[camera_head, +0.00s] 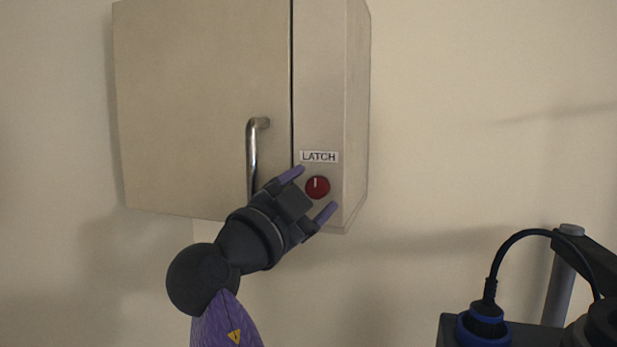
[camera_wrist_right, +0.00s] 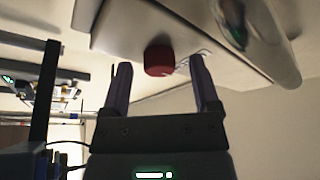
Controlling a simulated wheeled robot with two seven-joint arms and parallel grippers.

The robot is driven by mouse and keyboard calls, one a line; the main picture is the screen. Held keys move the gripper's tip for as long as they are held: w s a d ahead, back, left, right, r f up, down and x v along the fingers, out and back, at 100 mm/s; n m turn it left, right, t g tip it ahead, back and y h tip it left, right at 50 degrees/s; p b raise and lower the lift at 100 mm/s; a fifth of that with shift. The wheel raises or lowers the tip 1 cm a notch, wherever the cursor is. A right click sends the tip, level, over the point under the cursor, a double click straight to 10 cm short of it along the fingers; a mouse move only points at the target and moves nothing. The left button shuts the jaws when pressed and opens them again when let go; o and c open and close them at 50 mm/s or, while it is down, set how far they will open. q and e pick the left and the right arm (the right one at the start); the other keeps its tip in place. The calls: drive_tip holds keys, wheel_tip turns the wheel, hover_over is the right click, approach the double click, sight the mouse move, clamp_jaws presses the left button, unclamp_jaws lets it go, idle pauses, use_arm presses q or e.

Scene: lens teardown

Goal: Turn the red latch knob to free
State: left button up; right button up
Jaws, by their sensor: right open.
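The red latch knob (camera_head: 317,187) is on the front of the wall cabinet's narrow right panel, below a white LATCH label (camera_head: 319,157). A light mark on the knob points about straight up. My right gripper (camera_head: 308,193) is open, with one purple finger up and left of the knob and the other down and right of it. In the right wrist view the knob (camera_wrist_right: 159,60) shows beyond the gap between the open fingertips (camera_wrist_right: 160,72). The fingers do not appear to touch it. My left gripper is not in view.
The cabinet door (camera_head: 200,105) is shut, and its vertical metal handle (camera_head: 252,155) is left of the knob, close to my right gripper. The handle's lower end is partly hidden by the gripper. The wall (camera_head: 480,150) right of the cabinet is bare.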

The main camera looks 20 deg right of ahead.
clamp_jaws()
drive_tip(key=shift+f, duration=0.1)
idle(0.3)
